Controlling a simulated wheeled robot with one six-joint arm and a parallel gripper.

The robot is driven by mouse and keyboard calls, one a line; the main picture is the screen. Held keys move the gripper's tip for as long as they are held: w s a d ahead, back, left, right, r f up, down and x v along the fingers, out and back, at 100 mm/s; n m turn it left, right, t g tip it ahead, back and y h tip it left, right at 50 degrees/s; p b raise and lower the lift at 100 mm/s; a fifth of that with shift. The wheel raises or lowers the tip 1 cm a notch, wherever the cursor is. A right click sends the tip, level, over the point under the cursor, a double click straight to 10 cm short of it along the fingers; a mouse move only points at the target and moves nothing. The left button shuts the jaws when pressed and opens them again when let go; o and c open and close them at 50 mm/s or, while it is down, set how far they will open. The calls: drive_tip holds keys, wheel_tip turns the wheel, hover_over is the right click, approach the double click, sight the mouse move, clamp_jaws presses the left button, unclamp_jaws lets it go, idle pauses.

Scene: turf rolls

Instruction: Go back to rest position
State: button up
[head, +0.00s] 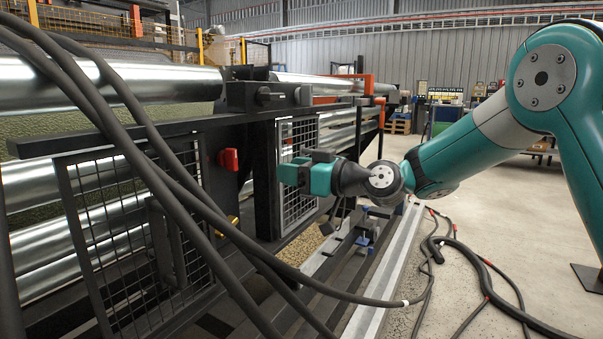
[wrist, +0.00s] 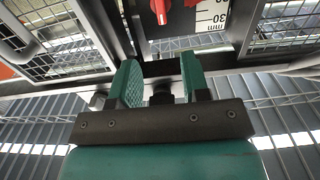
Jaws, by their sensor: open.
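My gripper (head: 290,174) is at the end of my teal arm, in the middle of the head view, pointing left at the machine frame. In the wrist view my gripper (wrist: 160,82) shows two teal fingers spread apart with nothing between them. A red knob (head: 229,159) sits on the dark frame to the left of the fingers, apart from them. The red knob also shows in the wrist view (wrist: 160,10), beyond the fingertips, beside a white scale with dark marks (wrist: 212,18).
Mesh guards (head: 298,165) and a dark post stand close around my gripper. Thick black hoses (head: 150,150) cross the left foreground. Shiny rollers (head: 110,82) lie behind the frame. More hoses lie on the floor (head: 540,235) at right, where open concrete shows.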

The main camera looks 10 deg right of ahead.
drive_tip(key=shift+v, duration=0.9)
drive_tip(key=s+a+f+g+h, duration=0.1)
drive_tip(key=s+g, duration=0.2)
drive_tip(key=s, duration=0.3)
drive_tip(key=s+a+f+g+h, duration=0.2)
drive_tip(key=s, duration=0.4)
drive_tip(key=s+d+f+m+g+h, duration=0.1)
drive_tip(key=s+d+f+g+h, duration=0.15)
drive_tip(key=s, duration=0.45)
drive_tip(key=s+d+f+m+g+h, duration=0.1)
drive_tip(key=s+d+f+h, duration=0.15)
drive_tip(key=s, duration=0.55)
drive_tip(key=s+d+f+m+g+h, duration=0.1)
drive_tip(key=s+d+f+g+h, duration=0.15)
drive_tip(key=s, duration=0.45)
wheel_tip(320, 180, up, 31)
drive_tip(key=s+d+p, duration=0.1)
drive_tip(key=d+p, duration=0.1)
drive_tip(key=p, duration=2.8)
drive_tip(key=shift+m+p, duration=0.3)
drive_tip(key=shift+p, duration=0.05)
drive_tip(key=shift+s+y, duration=0.15)
drive_tip(key=shift+y, duration=0.1)
